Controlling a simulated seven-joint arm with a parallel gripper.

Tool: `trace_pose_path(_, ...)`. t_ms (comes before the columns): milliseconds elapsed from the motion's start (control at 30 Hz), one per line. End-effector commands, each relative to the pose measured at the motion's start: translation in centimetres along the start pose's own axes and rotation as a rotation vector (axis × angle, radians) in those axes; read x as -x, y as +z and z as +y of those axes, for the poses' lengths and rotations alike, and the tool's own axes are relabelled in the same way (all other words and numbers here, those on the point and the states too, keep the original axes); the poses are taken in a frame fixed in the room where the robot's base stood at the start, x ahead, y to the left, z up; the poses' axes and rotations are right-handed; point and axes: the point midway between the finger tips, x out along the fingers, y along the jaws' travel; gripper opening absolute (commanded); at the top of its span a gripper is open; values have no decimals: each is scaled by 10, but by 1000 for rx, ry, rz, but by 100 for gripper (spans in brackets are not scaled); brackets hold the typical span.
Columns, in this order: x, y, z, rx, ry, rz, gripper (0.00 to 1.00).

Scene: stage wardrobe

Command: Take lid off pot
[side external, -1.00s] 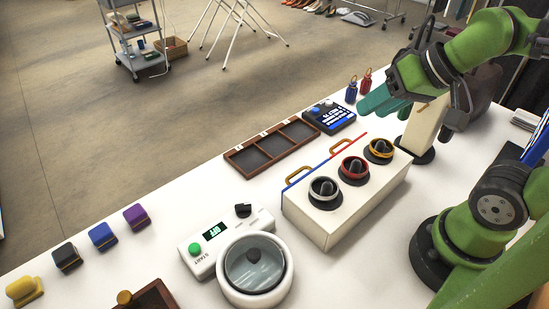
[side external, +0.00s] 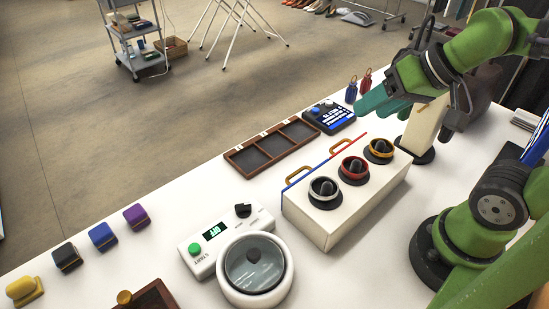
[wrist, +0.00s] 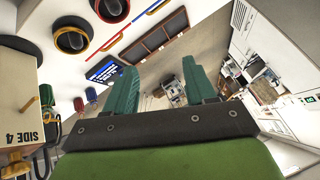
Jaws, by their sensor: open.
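The pot (side external: 286,275) is a round white vessel at the front middle of the table in the side view, attached to or against a white control unit. Its glass lid (side external: 268,277) with a dark knob (side external: 254,256) sits on it. My gripper (side external: 372,104) is at the upper right, high over the table and far from the pot. In the wrist view its two teal fingers (wrist: 162,88) are apart with nothing between them. The pot and lid do not show in the wrist view.
A white box (side external: 318,229) with three round dark-knobbed fittings stands between pot and arm. A brown compartment tray (side external: 243,164) and a small display device (side external: 330,117) lie behind it. Coloured blocks (side external: 102,236) line the left. The white table is clear between blocks and tray.

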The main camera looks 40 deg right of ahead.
Motion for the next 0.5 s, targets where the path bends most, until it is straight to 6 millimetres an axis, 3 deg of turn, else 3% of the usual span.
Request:
trace_pose_path(133,-18,11,-25,97,-21,-107,55)
trace_pose_path(233,-32,16,-64,294,-42,-219,55)
trace_pose_path(367,-47,34,-124,733,-102,-380,55)
trace_pose_path(500,-60,65,-186,1276,-215,-532,55)
